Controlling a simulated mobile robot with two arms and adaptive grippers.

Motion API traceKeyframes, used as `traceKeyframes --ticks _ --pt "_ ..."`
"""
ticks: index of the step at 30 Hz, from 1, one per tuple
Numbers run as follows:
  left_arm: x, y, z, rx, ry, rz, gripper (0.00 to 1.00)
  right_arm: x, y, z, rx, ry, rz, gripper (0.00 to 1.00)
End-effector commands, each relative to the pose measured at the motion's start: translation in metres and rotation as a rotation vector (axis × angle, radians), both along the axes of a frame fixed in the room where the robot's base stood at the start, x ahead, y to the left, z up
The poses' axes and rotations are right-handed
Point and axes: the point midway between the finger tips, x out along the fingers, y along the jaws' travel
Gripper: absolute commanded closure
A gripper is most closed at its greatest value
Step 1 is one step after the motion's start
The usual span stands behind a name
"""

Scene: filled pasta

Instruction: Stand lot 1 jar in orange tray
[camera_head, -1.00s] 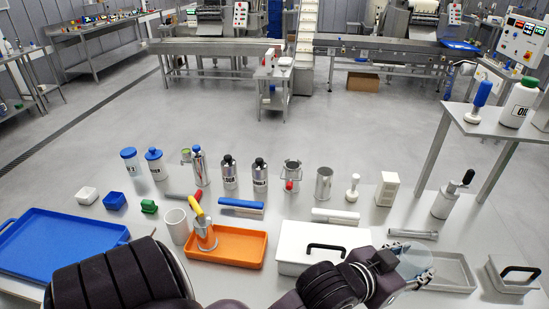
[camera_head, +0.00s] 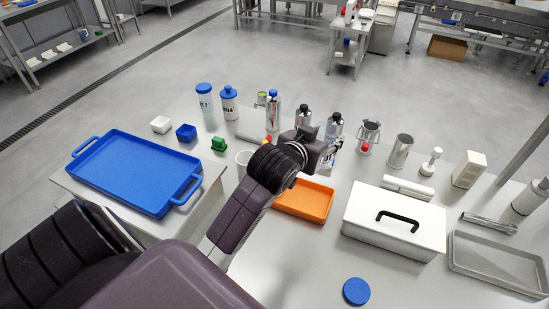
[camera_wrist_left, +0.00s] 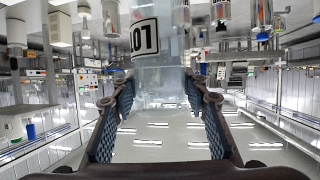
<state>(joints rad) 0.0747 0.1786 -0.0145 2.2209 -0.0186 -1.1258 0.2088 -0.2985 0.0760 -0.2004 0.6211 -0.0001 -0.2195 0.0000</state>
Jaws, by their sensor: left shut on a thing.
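My left gripper (camera_head: 326,153) is shut on a clear jar, held up beyond the orange tray's far edge. In the left wrist view the see-through jar (camera_wrist_left: 160,78) sits between the two fingers (camera_wrist_left: 160,108). Its white label shows "LOT" upside down, and the rest of the label is out of sight. The orange tray (camera_head: 305,207) lies on the table below and nearer than the gripper, and my arm covers its left part. My right gripper is not in view.
A white box with a black handle (camera_head: 395,232) stands right of the tray. Dark-capped bottles (camera_head: 333,127) and a steel cup (camera_head: 400,152) stand behind. A blue tray (camera_head: 135,170) lies at left, a blue disc (camera_head: 356,291) in front. The front table is mostly clear.

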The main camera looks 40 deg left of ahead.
Motion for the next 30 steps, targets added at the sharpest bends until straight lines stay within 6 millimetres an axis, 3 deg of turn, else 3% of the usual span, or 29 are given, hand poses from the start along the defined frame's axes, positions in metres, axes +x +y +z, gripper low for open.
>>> traceKeyframes --ticks 5,18,30 --pt "0.000 0.002 -0.025 -0.001 0.006 0.006 0.87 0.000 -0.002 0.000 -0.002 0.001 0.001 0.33" --pt "0.000 0.002 -0.138 0.000 0.005 0.005 0.87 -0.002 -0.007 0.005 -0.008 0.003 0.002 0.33" --pt "0.000 0.001 -0.185 -0.002 0.002 0.005 0.87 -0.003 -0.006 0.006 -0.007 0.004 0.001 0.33"
